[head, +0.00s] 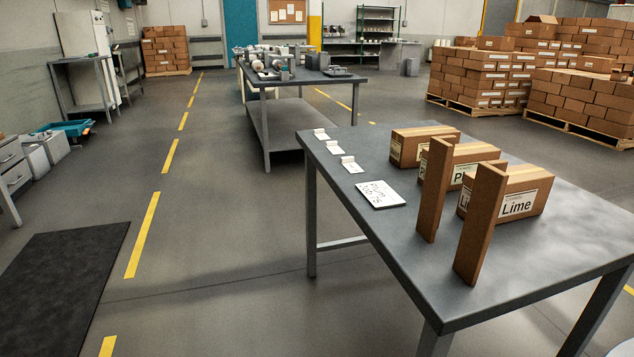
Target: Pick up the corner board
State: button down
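Two tall, narrow brown boards stand upright on the grey metal table (385,235) in the head view. The left board (434,195) stands in front of the middle carton, and the right board (480,225) stands in front of the nearest carton, closer to the table's front edge. They look like corner boards; whether they are separate pieces or how they are folded I cannot tell. They hide parts of the carton ends behind them. My gripper is not in view.
The Lime carton (525,200), a middle carton (470,158) and a far carton (420,140) stand in a row. A white handwritten card (380,194) and small white tent cards (352,166) lie left. Open floor (230,250) lies left of the table.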

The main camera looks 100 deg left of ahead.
aim_at(441, 149)
jog(key=u, duration=4.25)
jog(key=i, duration=0.35)
jog(key=z, duration=0.5)
